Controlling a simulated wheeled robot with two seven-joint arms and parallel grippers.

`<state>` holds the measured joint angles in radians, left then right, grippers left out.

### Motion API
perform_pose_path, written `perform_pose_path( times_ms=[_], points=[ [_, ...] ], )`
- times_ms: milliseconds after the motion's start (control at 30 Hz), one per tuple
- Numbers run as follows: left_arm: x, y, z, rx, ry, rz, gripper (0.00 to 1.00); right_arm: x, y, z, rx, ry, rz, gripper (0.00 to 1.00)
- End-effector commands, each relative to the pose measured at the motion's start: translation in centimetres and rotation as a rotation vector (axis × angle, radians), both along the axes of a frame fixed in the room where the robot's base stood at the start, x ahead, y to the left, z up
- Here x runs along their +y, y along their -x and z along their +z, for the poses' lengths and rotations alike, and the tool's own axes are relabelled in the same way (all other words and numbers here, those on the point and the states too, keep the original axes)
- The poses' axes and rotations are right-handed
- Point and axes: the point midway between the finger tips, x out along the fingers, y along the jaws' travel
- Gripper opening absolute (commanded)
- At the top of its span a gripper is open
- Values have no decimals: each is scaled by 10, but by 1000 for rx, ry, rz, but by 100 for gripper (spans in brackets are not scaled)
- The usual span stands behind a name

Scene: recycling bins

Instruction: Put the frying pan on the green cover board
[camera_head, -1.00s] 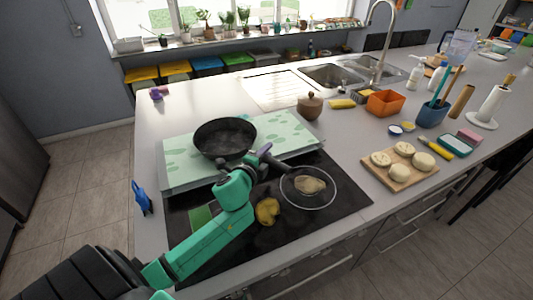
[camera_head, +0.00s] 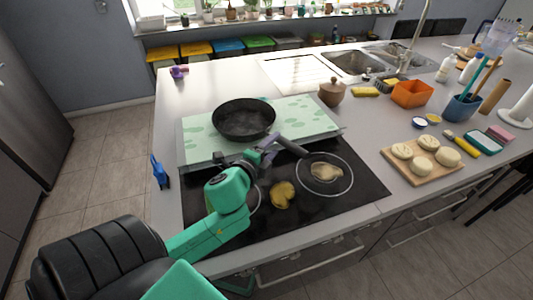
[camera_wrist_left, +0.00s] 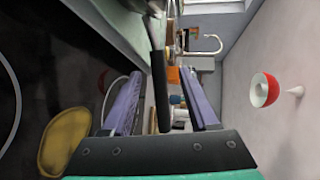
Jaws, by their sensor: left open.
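The black frying pan (camera_head: 244,118) sits on the green-and-white cover board (camera_head: 196,148), towards the board's left part. Its dark handle (camera_head: 293,148) points to the lower right, out past the board's front edge. My left gripper (camera_head: 267,146) is open at the handle, with its purple fingers near it. In the left wrist view, the handle (camera_wrist_left: 160,95) lies between the two spread fingers, with gaps on both sides. A strip of the board (camera_wrist_left: 120,30) shows at the upper left there. My right gripper is not in view.
The black cooktop (camera_head: 340,206) is in front of the board, bearing a yellow food piece (camera_head: 283,195) and a round rimmed item with food (camera_head: 325,174). A brown pot (camera_head: 332,92) and a wooden board with dough rounds (camera_head: 425,177) stand to the right. The counter's left is mostly free.

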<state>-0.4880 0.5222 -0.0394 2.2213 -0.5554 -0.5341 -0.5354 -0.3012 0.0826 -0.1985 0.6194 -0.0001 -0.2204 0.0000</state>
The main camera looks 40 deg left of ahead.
Motion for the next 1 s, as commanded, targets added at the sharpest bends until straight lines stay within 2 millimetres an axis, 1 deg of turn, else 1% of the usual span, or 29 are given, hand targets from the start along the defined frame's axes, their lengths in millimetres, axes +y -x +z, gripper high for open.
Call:
perform_pose_path(
  times_ms=[33,100,233,333,767,867,967,1000],
  points=[
    [-1,10,0,2,0,0,60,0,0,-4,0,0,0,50],
    [-3,22,2,3,1,0,60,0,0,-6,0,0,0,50],
    [-4,35,7,0,0,0,60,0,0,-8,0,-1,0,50],
    [-4,38,9,-1,-1,1,60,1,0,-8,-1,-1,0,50],
    [-4,38,9,-1,0,0,60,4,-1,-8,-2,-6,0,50],
    [-4,38,18,-2,0,0,60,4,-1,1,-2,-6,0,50],
    [-4,38,41,-2,0,0,60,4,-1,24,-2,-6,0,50],
    [-4,38,51,-2,0,0,60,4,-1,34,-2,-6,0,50]
  ],
)
